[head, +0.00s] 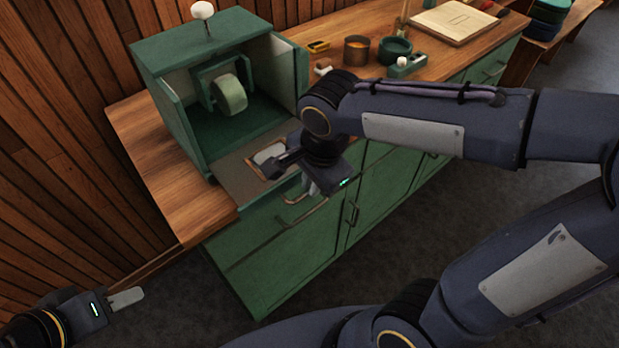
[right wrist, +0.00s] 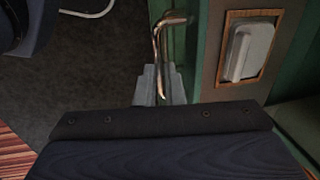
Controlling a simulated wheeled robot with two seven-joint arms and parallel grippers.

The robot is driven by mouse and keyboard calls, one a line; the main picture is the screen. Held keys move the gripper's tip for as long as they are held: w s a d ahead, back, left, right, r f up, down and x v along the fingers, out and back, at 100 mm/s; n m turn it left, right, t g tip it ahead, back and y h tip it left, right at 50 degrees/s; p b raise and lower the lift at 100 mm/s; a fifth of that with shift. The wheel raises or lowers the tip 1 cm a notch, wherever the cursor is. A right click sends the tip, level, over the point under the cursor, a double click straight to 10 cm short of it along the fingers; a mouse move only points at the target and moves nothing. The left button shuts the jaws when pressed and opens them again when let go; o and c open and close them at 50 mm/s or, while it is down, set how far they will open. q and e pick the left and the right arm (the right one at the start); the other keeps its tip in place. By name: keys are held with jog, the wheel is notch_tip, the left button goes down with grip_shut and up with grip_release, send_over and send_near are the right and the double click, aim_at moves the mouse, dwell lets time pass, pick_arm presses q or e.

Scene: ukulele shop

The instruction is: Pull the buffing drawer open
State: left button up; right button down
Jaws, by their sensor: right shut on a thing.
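The green buffing drawer (head: 255,233) is in the cabinet front, below the green box with the buffing wheel (head: 229,95). It looks closed or nearly so. Its metal bar handle (head: 305,216) shows under my right gripper (head: 312,188), and the handle (right wrist: 158,50) also shows in the right wrist view. There the grey fingers of my right gripper (right wrist: 160,84) are shut on the handle bar. My left gripper (head: 126,298) is low at the left, away from the cabinet. I cannot tell whether its fingers are apart.
A grey block in a wooden frame (right wrist: 250,50) lies on the ledge before the wheel box. The wooden countertop (head: 190,208) carries a copper cup (head: 357,49), a green dish (head: 395,50) and a board (head: 452,22). The floor (head: 400,270) before the cabinet is clear.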

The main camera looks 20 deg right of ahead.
jog(key=c, duration=1.5)
grip_release()
jog(key=shift+r, duration=0.15)
jog(key=r, duration=0.2)
jog(key=s+r, duration=0.1)
jog(key=r, duration=0.4)
jog(key=shift+s+d+r+p, duration=0.15)
jog(key=shift+d+r+p, duration=0.1)
jog(key=shift+p, duration=0.1)
jog(key=s+d+f+n+t+y, duration=0.1)
jog(key=s+d+f+n, duration=0.1)
jog(key=s+n, duration=0.1)
jog(key=s+d+f+n+t+y, duration=0.1)
jog(key=s+d+f+n, duration=0.1)
jog(key=n, duration=0.3)
jog(key=s+d+f+n+t+y+p, duration=0.1)
jog(key=s+f+n, duration=0.1)
jog(key=s+n, duration=0.2)
jog(key=shift+s+d+t, duration=0.3)
jog(key=shift+d+t, duration=0.1)
